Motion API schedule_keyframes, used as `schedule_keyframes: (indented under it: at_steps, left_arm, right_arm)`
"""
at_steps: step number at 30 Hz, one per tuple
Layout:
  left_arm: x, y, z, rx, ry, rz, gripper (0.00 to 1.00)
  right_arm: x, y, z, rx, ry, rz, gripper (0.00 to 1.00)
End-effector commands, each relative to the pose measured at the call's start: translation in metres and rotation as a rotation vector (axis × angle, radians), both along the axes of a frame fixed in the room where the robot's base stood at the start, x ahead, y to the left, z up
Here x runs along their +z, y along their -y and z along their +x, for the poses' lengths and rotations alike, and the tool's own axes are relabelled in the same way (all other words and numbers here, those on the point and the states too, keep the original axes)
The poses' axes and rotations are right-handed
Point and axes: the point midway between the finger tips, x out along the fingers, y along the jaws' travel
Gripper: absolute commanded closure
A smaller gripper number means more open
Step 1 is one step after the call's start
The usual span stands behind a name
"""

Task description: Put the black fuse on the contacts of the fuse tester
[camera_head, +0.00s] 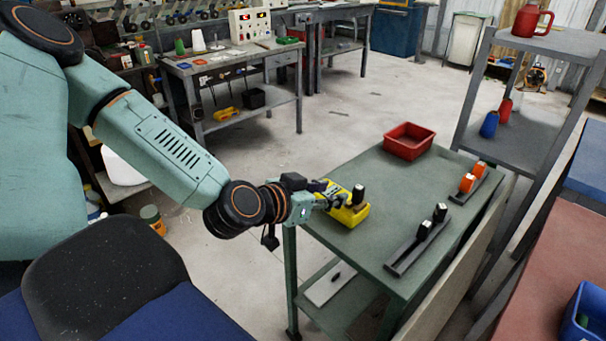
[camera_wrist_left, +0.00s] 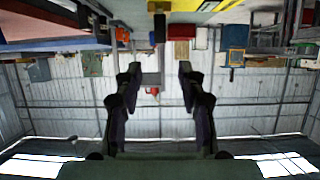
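The yellow fuse tester (camera_head: 352,214) sits at the left edge of the green table. A black fuse-like block (camera_head: 358,194) stands upright at its right end; I cannot tell how it meets the contacts. In the left wrist view, which is upside down, the yellow tester (camera_wrist_left: 205,5) is at the top edge and the black block (camera_wrist_left: 159,27) hangs below it. My left gripper (camera_head: 330,197) is beside the tester. Its two fingers (camera_wrist_left: 159,72) are apart with nothing between them, and the block is beyond the tips. My right gripper is not in view.
A dark rack (camera_head: 405,258) holds two black fuses (camera_head: 440,212). Another rack (camera_head: 464,197) holds two orange fuses (camera_head: 467,183). A red bin (camera_head: 409,141) stands at the table's back. The table (camera_head: 385,190) is clear between them. Grey shelves (camera_head: 530,128) stand at the right.

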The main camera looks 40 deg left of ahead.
Motion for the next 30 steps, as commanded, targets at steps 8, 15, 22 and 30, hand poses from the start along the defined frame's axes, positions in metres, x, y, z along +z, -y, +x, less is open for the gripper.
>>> schedule_keyframes:
  at_steps: [8,15,22,30]
  left_arm:
    - [-0.04,0.015,-0.021,-0.026,-0.152,-0.011,0.6]
    - [-0.133,0.046,-0.096,-0.022,-0.543,-0.035,0.6]
    - [-0.202,0.064,-0.194,0.046,-0.897,-0.011,0.6]
    - [-0.236,0.071,-0.281,0.138,-1.141,0.045,0.6]
  right_arm:
    - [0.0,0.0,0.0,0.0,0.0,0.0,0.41]
    - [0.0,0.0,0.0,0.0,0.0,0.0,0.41]
    - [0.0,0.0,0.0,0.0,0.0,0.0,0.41]
    - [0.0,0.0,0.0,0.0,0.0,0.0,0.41]
